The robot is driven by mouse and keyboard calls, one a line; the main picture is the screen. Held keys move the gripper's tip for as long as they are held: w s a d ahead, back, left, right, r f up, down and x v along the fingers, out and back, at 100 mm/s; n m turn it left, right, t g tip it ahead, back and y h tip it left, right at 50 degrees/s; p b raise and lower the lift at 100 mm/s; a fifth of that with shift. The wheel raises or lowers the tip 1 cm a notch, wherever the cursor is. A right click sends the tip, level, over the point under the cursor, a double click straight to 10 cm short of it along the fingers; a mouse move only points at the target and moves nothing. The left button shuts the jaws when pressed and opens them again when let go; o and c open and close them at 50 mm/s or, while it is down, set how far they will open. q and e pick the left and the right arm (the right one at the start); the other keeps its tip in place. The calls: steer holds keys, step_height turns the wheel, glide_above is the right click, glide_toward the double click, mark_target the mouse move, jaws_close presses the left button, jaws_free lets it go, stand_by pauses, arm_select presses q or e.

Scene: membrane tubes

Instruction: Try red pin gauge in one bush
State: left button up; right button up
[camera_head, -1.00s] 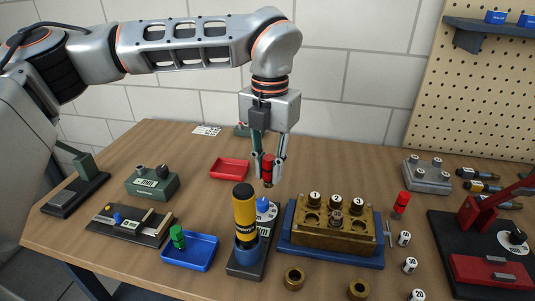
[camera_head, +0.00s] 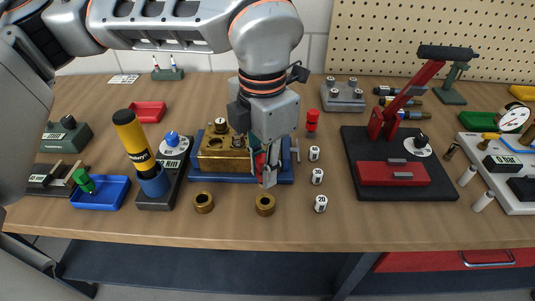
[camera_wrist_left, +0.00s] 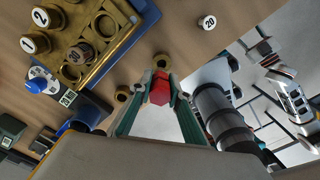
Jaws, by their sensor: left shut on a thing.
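My left gripper (camera_head: 265,178) is shut on the red pin gauge (camera_head: 259,162), above the front right of the brass block and behind a loose bush. In the left wrist view the red pin gauge (camera_wrist_left: 160,88) sits between the fingertips, seen along its length; its tip is hidden. Two brass bushes lie on the table front: a left one (camera_head: 203,202) and a right one (camera_head: 265,206). In the left wrist view one bush (camera_wrist_left: 162,60) shows just beyond the red pin gauge and another (camera_wrist_left: 122,94) to its left. The pin is outside both bushes.
The brass block (camera_head: 215,160) stands on a blue base (camera_head: 200,177), partly hidden by my arm. Numbered white-topped pins (camera_head: 317,176) stand to the right. Another red-topped piece (camera_head: 312,121) stands behind them. A black-and-yellow cylinder (camera_head: 135,140) leans at left.

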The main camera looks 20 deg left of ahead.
arm_select(q)
steer(key=shift+d, duration=0.2)
steer(key=shift+a, duration=0.1)
arm_select(e)
steer(key=shift+a+r, duration=0.15)
arm_select(q)
steer(key=shift+f, duration=0.1)
steer(key=shift+s+f, duration=0.1)
steer(key=shift+f, duration=0.55)
steer(key=shift+f+b, duration=0.5)
steer(key=shift+f, duration=0.1)
steer(key=shift+f+b, duration=0.35)
steer(key=shift+f, duration=0.65)
arm_select(e)
steer(key=shift+d+f, duration=0.4)
steer(key=shift+f, duration=0.35)
steer(key=shift+s, duration=0.1)
